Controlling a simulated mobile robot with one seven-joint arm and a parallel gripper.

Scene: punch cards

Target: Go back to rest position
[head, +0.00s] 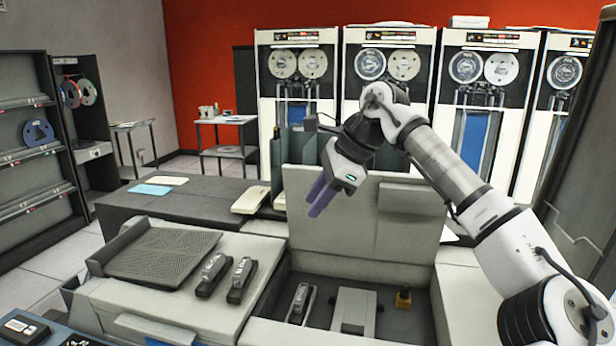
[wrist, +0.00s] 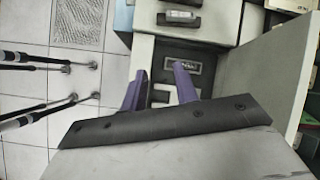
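My gripper (head: 315,204) hangs in the air above the front machine, tilted down and to the left in the head view. Its two purple fingers are apart with nothing visible between them in the wrist view (wrist: 160,69). Below it is the open bay (head: 390,318) of the machine, in front of a raised grey panel (head: 330,243). My gripper touches none of these.
Two dark metal blocks (head: 212,274) (head: 242,279) lie on the machine's left top beside a ribbed tray (head: 160,257). A desk (head: 180,201) with papers stands behind. Tape cabinets (head: 392,130) line the back, and a dark panel (head: 583,170) stands at right.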

